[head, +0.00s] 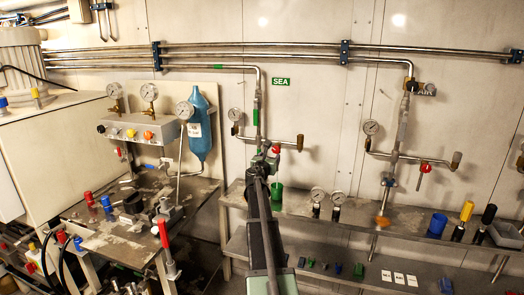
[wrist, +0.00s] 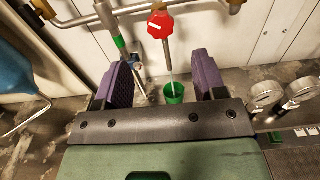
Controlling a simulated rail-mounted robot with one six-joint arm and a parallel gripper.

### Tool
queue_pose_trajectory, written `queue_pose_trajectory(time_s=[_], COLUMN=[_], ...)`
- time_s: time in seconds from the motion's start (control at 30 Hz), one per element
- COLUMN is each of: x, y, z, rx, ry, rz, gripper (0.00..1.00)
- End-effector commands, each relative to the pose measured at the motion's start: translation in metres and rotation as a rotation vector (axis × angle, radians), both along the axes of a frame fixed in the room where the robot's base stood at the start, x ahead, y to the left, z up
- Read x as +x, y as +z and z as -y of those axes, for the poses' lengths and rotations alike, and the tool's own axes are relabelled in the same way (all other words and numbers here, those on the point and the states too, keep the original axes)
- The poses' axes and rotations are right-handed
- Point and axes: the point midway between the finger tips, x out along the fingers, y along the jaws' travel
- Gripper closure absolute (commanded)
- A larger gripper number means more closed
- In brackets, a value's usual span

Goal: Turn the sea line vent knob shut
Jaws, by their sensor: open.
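The red vent knob (wrist: 160,24) of the sea line is at the top of the wrist view, on a thin downward outlet tube. In the head view the knob (head: 276,149) shows partly behind my arm, below the green SEA sign (head: 281,82). My gripper (wrist: 165,80) is open, with two purple ridged fingers spread wide and nothing between them touching. The knob lies ahead of the fingertips, apart from them. A green cup (wrist: 174,92) stands below the outlet, and a thin pale line runs down into it. The cup (head: 277,195) also shows beside my arm in the head view.
A gauge (head: 236,114) and brass fittings sit on the sea pipe close to the knob. Two gauges (head: 327,197) stand on the shelf (head: 350,208) right of the cup. A similar red knob (head: 425,167) is on the right-hand line. A blue cylinder (head: 201,127) hangs to the left.

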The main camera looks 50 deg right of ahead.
Motion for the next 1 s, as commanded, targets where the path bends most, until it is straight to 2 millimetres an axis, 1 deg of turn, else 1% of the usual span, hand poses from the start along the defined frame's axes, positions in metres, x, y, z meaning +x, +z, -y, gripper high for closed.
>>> queue_pose_trajectory(time_s=[0.07,0.17,0.27,0.4,0.5,0.63,0.83,0.87,1.0], x=[0.003,0.009,0.017,0.032,0.039,0.042,0.042,0.042,0.042], y=[0.000,0.000,0.000,0.000,0.000,0.000,0.000,0.000,0.000], z=[0.005,0.018,0.038,0.070,0.088,0.099,0.098,0.098,0.098], rx=[0.000,0.000,0.001,0.001,0.001,0.001,0.001,0.001,0.001], ry=[0.001,0.001,-0.001,0.001,0.000,0.001,0.001,0.001,0.001], rz=[0.001,0.001,0.002,0.002,0.002,0.002,0.002,0.003,0.003], gripper=[0.36,0.36,0.36,0.36,0.36,0.36,0.36,0.39,0.60])
